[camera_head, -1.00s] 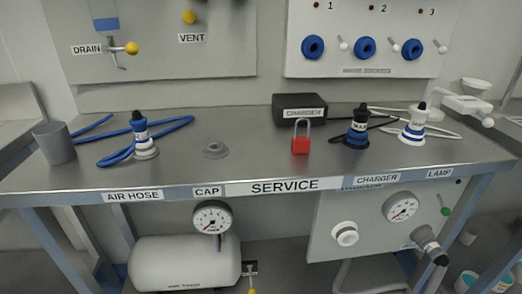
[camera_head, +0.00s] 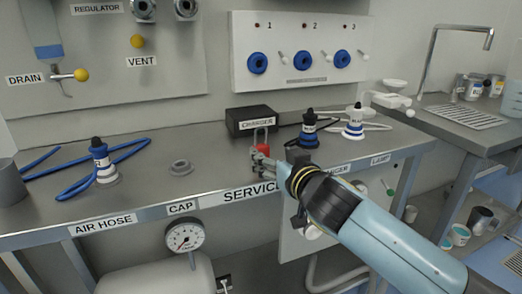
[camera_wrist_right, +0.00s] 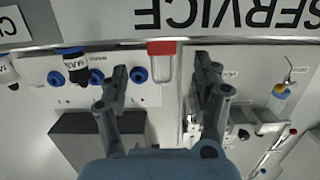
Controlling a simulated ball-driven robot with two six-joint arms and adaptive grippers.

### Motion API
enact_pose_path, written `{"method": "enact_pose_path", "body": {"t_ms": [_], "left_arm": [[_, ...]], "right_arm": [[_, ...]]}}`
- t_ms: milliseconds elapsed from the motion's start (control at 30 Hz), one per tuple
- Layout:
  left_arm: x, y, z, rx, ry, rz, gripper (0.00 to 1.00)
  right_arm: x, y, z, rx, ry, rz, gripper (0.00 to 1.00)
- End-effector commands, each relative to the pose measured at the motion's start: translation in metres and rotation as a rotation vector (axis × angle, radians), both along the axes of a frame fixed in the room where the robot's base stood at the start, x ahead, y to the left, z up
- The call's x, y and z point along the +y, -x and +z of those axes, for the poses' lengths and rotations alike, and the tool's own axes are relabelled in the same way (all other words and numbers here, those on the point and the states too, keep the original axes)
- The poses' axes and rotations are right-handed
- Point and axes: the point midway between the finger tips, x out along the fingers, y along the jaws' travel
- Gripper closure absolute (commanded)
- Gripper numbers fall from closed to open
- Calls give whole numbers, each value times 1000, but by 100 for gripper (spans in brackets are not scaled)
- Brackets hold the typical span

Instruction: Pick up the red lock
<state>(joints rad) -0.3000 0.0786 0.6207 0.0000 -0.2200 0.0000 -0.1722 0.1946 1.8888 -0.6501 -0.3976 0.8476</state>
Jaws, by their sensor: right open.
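The red lock (camera_head: 262,149) stands upright on the metal service bench, its grey shackle up, in front of the black charger box. My right gripper (camera_head: 268,163) is at the bench's front edge and partly hides the lock's lower body. In the right wrist view, which is upside down, the red lock (camera_wrist_right: 161,47) shows between and just beyond the fingertips of my open right gripper (camera_wrist_right: 160,75). Its shackle points down the picture. Neither finger visibly touches the lock. My left gripper is not in view.
The black charger box (camera_head: 252,120) stands behind the lock. Blue-and-white connectors (camera_head: 309,130) with cables stand to its right.

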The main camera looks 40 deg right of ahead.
Motion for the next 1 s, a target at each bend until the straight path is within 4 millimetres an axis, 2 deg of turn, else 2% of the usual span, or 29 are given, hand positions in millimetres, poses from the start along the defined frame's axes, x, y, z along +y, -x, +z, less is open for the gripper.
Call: {"method": "enact_pose_path", "body": {"t_ms": [100, 267, 500, 633, 833, 1000], "left_arm": [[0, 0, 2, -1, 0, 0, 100], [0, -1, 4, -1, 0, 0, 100], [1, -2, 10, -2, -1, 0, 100], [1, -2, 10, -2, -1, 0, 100], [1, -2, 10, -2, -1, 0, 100], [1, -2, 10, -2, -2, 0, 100]], "right_arm": [[-4, -15, -2, 1, 0, -1, 35], [-6, -28, -3, 2, 0, -1, 35], [-13, -64, -6, 1, 1, -1, 35], [-14, -72, -8, 2, 1, -1, 35], [-15, -72, -8, 3, 0, 0, 35], [-14, -71, -8, 3, 0, 0, 57]]}}
